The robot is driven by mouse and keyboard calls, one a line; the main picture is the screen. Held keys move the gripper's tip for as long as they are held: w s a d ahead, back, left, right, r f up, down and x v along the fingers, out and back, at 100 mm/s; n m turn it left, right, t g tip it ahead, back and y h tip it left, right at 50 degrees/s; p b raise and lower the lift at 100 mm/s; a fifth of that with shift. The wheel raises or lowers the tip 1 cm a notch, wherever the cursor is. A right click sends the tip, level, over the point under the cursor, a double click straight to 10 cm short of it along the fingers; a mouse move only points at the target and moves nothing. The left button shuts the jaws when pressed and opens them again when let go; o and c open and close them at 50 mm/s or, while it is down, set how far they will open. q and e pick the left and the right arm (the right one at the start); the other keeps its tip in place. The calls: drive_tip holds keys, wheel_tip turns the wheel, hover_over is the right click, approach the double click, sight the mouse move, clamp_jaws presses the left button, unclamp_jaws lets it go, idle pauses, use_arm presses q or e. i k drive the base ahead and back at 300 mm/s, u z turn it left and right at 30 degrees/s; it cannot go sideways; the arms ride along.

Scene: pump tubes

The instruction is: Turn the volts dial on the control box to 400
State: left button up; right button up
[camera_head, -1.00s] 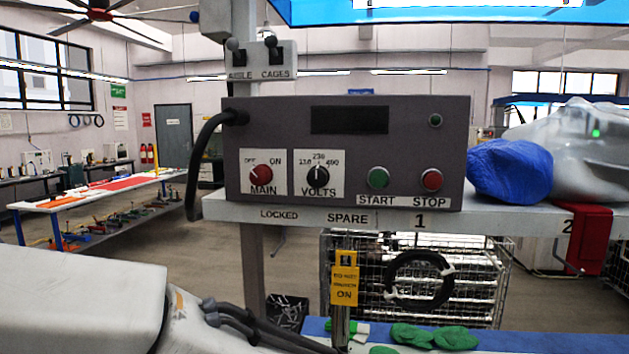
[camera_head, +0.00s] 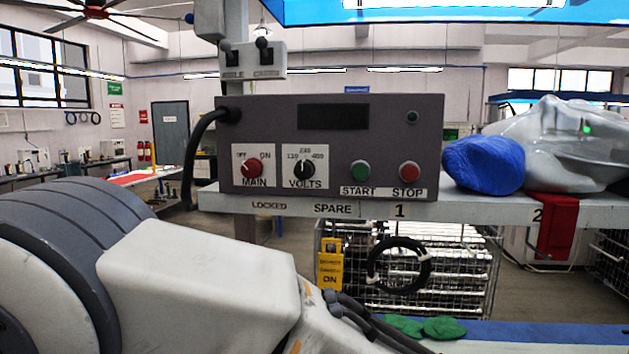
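The grey control box (camera_head: 255,128) stands on a pale shelf. Its volts dial (camera_head: 304,172) is a black knob on a white plate marked 110, 230 and 400. Its pointer appears to face up, near 230, but is small. To its left is the red main dial (camera_head: 252,168), marked OFF and ON; its setting is hard to read. To its right are the green start button (camera_head: 360,170) and the red stop button (camera_head: 409,172). My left arm fills the lower left, below and in front of the box, with its gripper out of view. My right gripper is not seen.
The shelf edge (camera_head: 460,212) runs under the box. A blue bundle (camera_head: 483,165) and a clear plastic-covered shape (camera_head: 565,140) lie to the right. A yellow tag (camera_head: 330,270) and a black coil (camera_head: 372,268) hang below. The space directly before the box face looks clear.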

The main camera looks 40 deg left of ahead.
sight(304, 169)
drive_tip(key=k, duration=0.25)
drive_tip(key=u, duration=1.1)
